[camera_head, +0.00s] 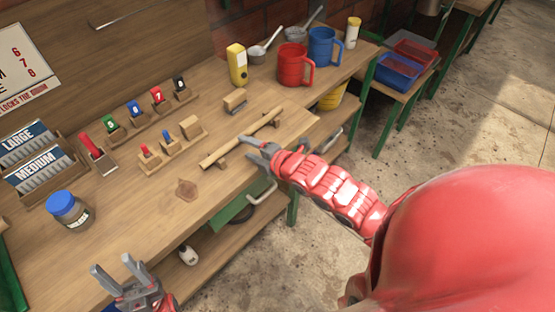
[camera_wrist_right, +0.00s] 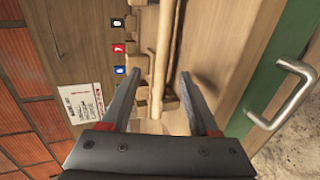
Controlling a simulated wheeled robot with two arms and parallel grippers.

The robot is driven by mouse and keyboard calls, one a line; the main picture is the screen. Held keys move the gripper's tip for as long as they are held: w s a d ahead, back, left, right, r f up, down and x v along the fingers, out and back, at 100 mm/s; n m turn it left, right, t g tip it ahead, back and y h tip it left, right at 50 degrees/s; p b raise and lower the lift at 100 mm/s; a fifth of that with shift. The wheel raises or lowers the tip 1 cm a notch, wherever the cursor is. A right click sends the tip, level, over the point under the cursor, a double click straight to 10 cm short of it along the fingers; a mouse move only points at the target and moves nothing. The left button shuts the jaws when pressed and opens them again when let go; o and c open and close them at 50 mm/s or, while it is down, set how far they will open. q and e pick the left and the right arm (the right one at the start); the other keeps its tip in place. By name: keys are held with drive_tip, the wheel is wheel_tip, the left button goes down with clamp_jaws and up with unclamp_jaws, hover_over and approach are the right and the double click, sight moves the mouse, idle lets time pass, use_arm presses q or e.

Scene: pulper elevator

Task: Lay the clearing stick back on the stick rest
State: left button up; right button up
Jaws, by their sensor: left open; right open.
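The clearing stick (camera_head: 238,140) is a long pale wooden rod lying slantwise over the bench. It appears to lie on the low wooden supports of the stick rest (camera_head: 222,164); exact contact is unclear. In the right wrist view the stick (camera_wrist_right: 163,50) runs upright between the finger directions. My right gripper (camera_head: 254,147) is open and empty, just beside the stick on its front side; its fingers (camera_wrist_right: 160,78) also show in the wrist view. My left gripper (camera_head: 112,270) is open and empty near the bench's front edge at lower left.
Numbered tags on wooden blocks (camera_head: 136,115) stand behind the stick. A yellow bottle (camera_head: 237,66), red mug (camera_head: 292,64) and blue mug (camera_head: 323,47) stand at the far end. A blue-lidded jar (camera_head: 70,209) is at left. A handle (camera_wrist_right: 290,95) projects from the bench front.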

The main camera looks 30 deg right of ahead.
drive_tip(key=p+v, duration=0.9)
drive_tip(key=v, duration=0.4)
drive_tip(key=shift+p, duration=0.35)
